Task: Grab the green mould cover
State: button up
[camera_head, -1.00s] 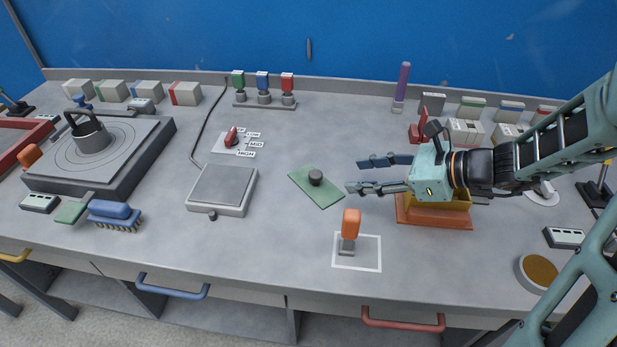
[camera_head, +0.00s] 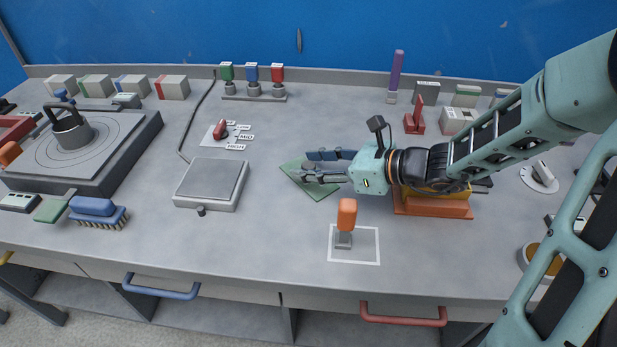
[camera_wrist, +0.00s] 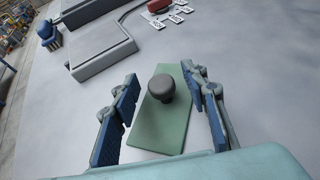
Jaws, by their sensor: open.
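The green mould cover (camera_head: 295,176) is a flat rectangular plate lying on the grey bench. In the wrist view the cover (camera_wrist: 160,127) has a dark round knob (camera_wrist: 161,87) on top. My gripper (camera_head: 305,166) is open and reaches in from the right, low over the cover. In the wrist view my gripper's fingers (camera_wrist: 167,90) stand on either side of the knob, with a gap to it on both sides. In the head view the fingers hide the knob.
A grey square plate device (camera_head: 211,183) stands left of the cover. An orange-handled tool (camera_head: 346,216) stands in a white outlined square in front. An orange box (camera_head: 432,204) sits under my arm. The bench between the cover and the plate device is clear.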

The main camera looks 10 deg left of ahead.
jog(key=shift+w+a+f, duration=0.15)
jog(key=shift+a, duration=0.2)
jog(key=shift+c, duration=0.3)
grip_shut()
